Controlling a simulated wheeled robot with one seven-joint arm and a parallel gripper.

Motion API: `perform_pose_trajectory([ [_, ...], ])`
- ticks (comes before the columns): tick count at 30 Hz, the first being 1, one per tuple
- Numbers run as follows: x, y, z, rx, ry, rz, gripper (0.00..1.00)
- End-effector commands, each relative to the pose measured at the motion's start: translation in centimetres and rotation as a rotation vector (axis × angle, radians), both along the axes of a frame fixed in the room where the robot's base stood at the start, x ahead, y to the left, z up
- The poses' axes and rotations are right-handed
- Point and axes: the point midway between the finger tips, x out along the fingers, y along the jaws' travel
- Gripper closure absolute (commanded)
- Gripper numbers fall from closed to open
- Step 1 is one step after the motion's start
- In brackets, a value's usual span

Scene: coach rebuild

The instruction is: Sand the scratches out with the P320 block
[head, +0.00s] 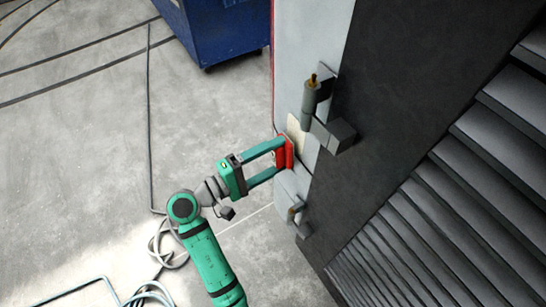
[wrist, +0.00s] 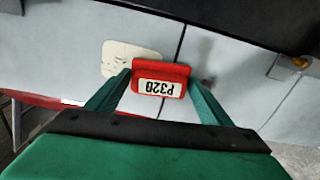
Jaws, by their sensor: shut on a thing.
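My gripper (head: 280,160) is shut on a red sanding block (head: 287,153). In the wrist view the block (wrist: 160,72) sits between the two green fingers, and its white label reads P320, upside down. The block is against or very close to the pale grey panel (head: 315,55); I cannot tell whether it touches. A cream patch (wrist: 120,57) with dark scratch marks shows on the panel in the wrist view, just left of and behind the block. The block hides part of the patch. In the head view the patch (head: 298,133) shows just above the block.
Grey hinges (head: 340,133) stick out from the panel close to the right of my gripper, with a lower one (head: 297,212) below. A dark louvred panel (head: 440,210) fills the right. Hoses (head: 165,245) lie on the floor. A blue bin (head: 225,30) stands at the back.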

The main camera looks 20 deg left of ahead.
Motion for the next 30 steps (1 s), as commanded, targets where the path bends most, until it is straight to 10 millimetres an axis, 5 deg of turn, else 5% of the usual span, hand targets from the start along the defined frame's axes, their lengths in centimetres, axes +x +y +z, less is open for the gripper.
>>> perform_pose_trajectory([
  [30, 1.3, -1.0, 0.0, 0.0, 0.0, 0.0, 0.44],
])
